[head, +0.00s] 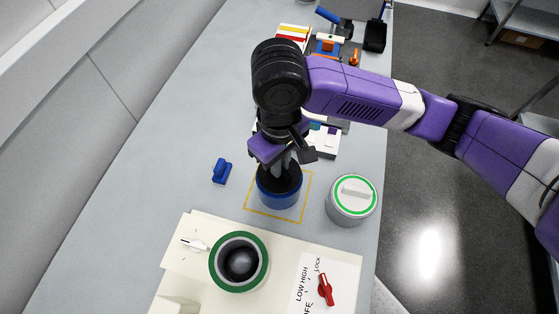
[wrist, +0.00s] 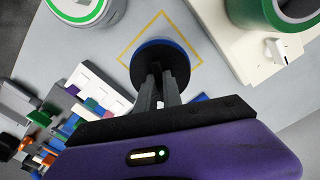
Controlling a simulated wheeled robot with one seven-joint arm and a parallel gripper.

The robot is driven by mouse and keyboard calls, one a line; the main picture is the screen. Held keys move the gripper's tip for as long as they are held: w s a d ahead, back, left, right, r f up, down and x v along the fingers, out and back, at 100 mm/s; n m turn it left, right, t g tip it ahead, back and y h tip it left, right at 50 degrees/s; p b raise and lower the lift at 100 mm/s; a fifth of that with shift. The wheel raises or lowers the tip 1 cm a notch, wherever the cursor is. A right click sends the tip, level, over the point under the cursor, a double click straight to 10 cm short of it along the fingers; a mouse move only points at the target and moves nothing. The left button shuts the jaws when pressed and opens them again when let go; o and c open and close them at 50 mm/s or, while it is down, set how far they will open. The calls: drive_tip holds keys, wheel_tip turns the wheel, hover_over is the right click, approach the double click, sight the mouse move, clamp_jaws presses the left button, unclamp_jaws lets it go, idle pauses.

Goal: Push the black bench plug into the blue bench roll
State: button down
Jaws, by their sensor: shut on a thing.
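The blue bench roll (head: 279,199) stands upright on the grey bench, inside a yellow square outline. The black bench plug (head: 286,184) is at the roll's top, under my gripper (head: 283,161), which is shut on it from above. In the wrist view my gripper (wrist: 160,82) has both fingers on the middle of the black plug (wrist: 177,62). A blue rim of the roll (wrist: 155,41) shows just beyond the plug's edge. How deep the plug sits in the roll is hard to tell.
A grey canister with a green ring (head: 351,203) stands close right of the roll. A blue block (head: 222,171) lies to the left. In front is a cream panel (head: 190,262) with a green-rimmed cup (head: 240,262) and a red knob (head: 325,290). Coloured parts (head: 327,46) crowd the back.

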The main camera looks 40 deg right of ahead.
drive_tip(key=shift+f+b, duration=0.55)
drive_tip(key=shift+f, duration=0.35)
drive_tip(key=c, duration=1.4)
unclamp_jaws()
drive_tip(key=shift+r, duration=0.1)
wheel_tip(320, 180, up, 8)
drive_tip(key=shift+f+p, duration=0.1)
drive_tip(key=shift+p, duration=0.35)
